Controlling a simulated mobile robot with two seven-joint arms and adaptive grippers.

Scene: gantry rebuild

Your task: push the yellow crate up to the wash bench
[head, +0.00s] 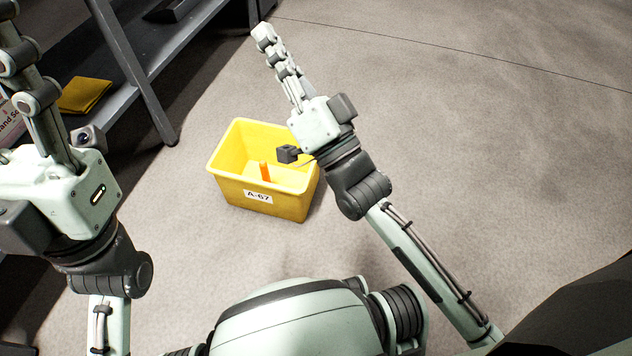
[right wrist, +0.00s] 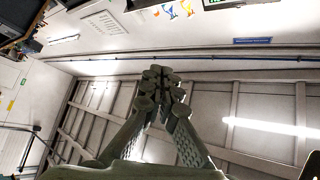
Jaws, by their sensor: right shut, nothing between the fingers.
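The yellow crate (head: 232,188) stands upright on the floor in the middle of the head view, with a label reading A-67 on its near side. The right wrist view also shows the closed fingers (right wrist: 160,80). My left gripper is at the left edge, its fingertips cut off by the frame. A grey bench (head: 125,50), possibly the wash bench, stands at the upper left.
A folded yellow cloth (head: 84,95) lies on the bench's lower shelf. A bench leg (head: 160,115) reaches the floor left of the crate. The concrete floor (head: 480,130) to the right is clear.

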